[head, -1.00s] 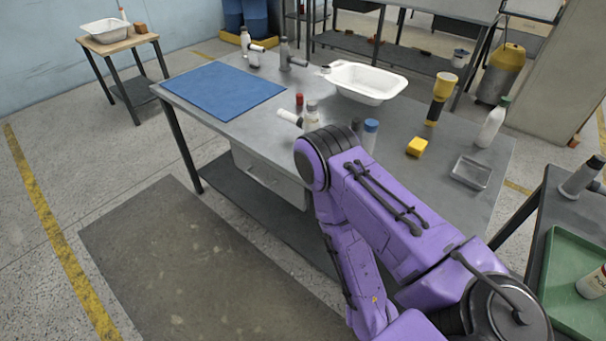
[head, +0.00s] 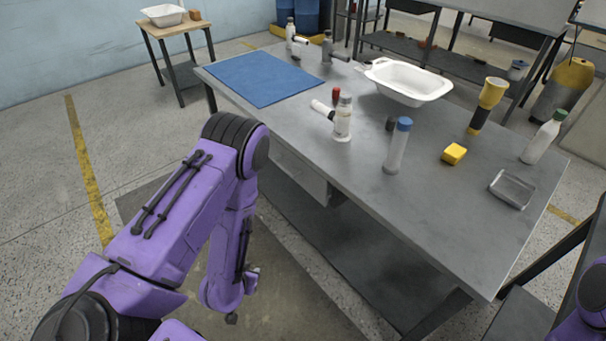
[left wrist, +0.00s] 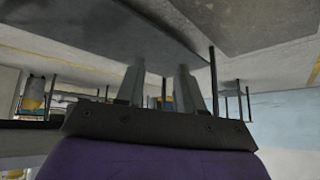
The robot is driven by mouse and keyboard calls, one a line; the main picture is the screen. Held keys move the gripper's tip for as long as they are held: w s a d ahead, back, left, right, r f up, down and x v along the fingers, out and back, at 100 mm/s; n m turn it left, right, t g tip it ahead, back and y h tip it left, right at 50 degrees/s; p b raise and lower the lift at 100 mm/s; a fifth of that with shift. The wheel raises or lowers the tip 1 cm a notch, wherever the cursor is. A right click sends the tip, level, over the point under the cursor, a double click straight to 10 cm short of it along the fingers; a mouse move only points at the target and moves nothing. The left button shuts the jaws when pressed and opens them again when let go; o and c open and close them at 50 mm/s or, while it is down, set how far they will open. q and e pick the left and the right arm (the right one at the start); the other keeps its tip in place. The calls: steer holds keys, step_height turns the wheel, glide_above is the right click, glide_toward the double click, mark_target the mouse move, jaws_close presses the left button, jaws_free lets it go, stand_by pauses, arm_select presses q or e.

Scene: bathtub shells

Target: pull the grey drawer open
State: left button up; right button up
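The grey drawer (head: 298,178) hangs under the near long edge of the grey worktable (head: 440,215). Its front looks flush with the table, and its handle is not clear. My left arm is bent at the lower left, with its forearm hanging down in front of the table, left of the drawer. In the left wrist view my left gripper (left wrist: 158,85) has its two fingers apart with nothing between them. I cannot make out the drawer in that view. My right gripper is out of view; only a purple bit of my arm shows at the lower right edge.
On the table are a blue mat (head: 262,79), a white tub (head: 408,82), a clear blue-capped bottle (head: 397,148), a yellow block (head: 454,153) and several other bottles. A lower shelf (head: 350,250) runs beneath. Open floor lies in front of the table.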

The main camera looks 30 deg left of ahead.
arm_select(q)
steer(key=w+a+f+m+t+h+b, duration=0.15)
steer(key=w+a+m+t+b, duration=0.3)
steer(key=w, duration=0.75)
steer(key=w+a+r+m+t+h+b, duration=0.1)
steer(key=w+a+r+m+h+b, duration=0.2)
steer(key=w+a+r+m, duration=0.5)
steer(key=w+a+r+m+t+h+b, duration=0.1)
steer(key=w+r+m+t+h+b, duration=0.25)
steer(key=m, duration=0.85)
steer(key=w+d+f, duration=0.1)
steer(key=w, duration=0.4)
steer(key=w+d+f+g, duration=0.1)
steer(key=w+d+f, duration=0.1)
steer(key=w, duration=0.3)
steer(key=shift+w+d+f+g, duration=0.15)
steer(key=shift+w+d+g, duration=0.15)
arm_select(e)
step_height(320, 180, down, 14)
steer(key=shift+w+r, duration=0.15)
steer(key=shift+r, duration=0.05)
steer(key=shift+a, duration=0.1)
arm_select(q)
jaws_close()
